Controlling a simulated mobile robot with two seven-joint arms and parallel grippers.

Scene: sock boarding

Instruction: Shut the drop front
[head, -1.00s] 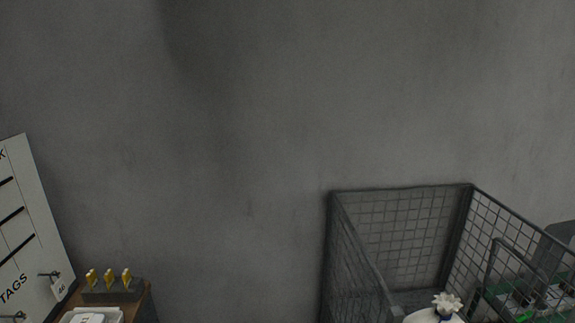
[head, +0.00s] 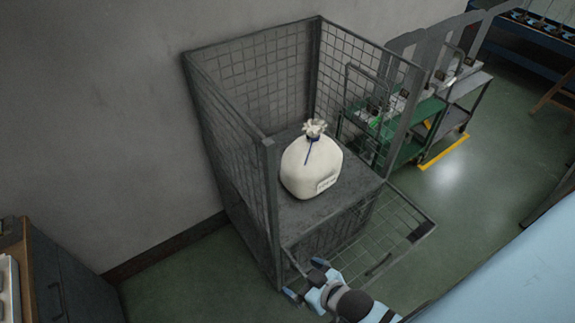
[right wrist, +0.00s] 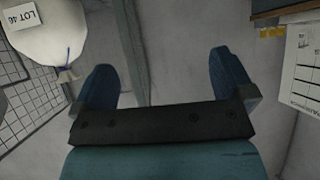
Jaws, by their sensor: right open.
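The wire-mesh cage cart (head: 268,165) stands against the wall with its front open. Its drop front (head: 420,232) is a mesh panel folded down and out from the front of the cage deck, with a dark plate near its outer corner. A tied white sack (head: 312,165) with a tag sits upright inside; the sack (right wrist: 45,30) also shows in the right wrist view. My right gripper (head: 305,279) is open and empty near the cage's front left post, beside the lowered panel; whether it touches is unclear. In the right wrist view its jaws (right wrist: 163,75) are spread apart. My left gripper is not seen.
A green cart (head: 400,125) with grey boards stands right of the cage, by a yellow floor line (head: 445,152). A dark cabinet (head: 65,280) is at lower left. The green floor between cabinet and cage is clear. A blue bench (head: 535,40) stands far right.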

